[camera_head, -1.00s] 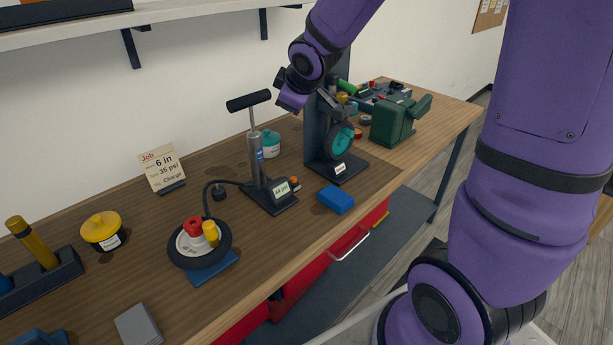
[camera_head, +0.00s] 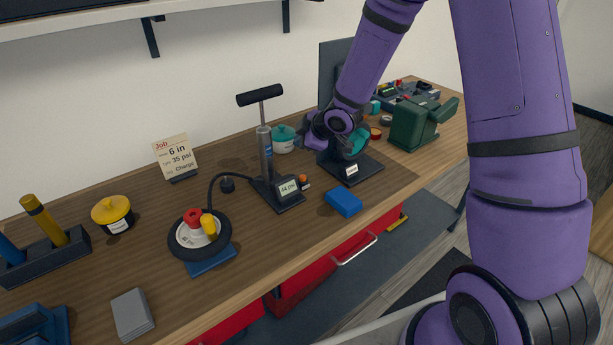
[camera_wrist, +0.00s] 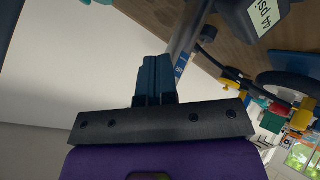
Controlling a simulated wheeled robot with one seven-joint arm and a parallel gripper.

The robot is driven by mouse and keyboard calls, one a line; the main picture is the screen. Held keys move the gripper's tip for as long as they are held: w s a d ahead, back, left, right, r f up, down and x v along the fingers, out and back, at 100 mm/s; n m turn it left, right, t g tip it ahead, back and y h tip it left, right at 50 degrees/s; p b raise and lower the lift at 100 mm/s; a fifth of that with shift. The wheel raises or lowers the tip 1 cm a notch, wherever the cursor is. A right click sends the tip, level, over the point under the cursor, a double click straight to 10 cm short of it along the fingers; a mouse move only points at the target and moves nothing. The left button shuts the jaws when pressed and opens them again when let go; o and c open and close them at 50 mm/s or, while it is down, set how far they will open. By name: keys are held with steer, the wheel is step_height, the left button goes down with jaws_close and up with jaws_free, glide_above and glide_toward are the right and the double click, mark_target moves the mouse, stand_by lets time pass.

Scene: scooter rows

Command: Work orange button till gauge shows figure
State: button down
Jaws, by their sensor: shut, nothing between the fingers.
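The orange button (camera_head: 304,179) is a small knob beside the foot of the floor pump (camera_head: 266,150); I cannot make it out in the wrist view. The gauge (camera_head: 288,187) on the pump base reads 64 psi, and it shows sideways in the wrist view (camera_wrist: 265,13). The job card (camera_head: 175,156) reads 6 in, 35 psi and Charge. My gripper (camera_head: 303,143) is above the bench, to the right of the pump cylinder and above the button. Its dark blue fingers (camera_wrist: 155,75) are shut and empty, apart from the pump.
A hose joins the pump to a small wheel (camera_head: 199,235) on a blue stand. A blue block (camera_head: 343,202) lies right of the pump. A dark stand (camera_head: 362,170) is close behind my wrist, and a green vise (camera_head: 415,125) is farther right. The bench front has free room.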

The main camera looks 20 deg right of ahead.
mark_target(302, 178)
steer(key=shift+f, duration=0.15)
steer(key=shift+f, duration=4.25)
steer(key=shift+f, duration=0.1)
steer(key=shift+f, duration=0.3)
steer(key=shift+f, duration=0.45)
steer(key=shift+r, duration=0.2)
stand_by(1.4)
steer(key=shift+r, duration=0.7)
steer(key=shift+r, duration=2.5)
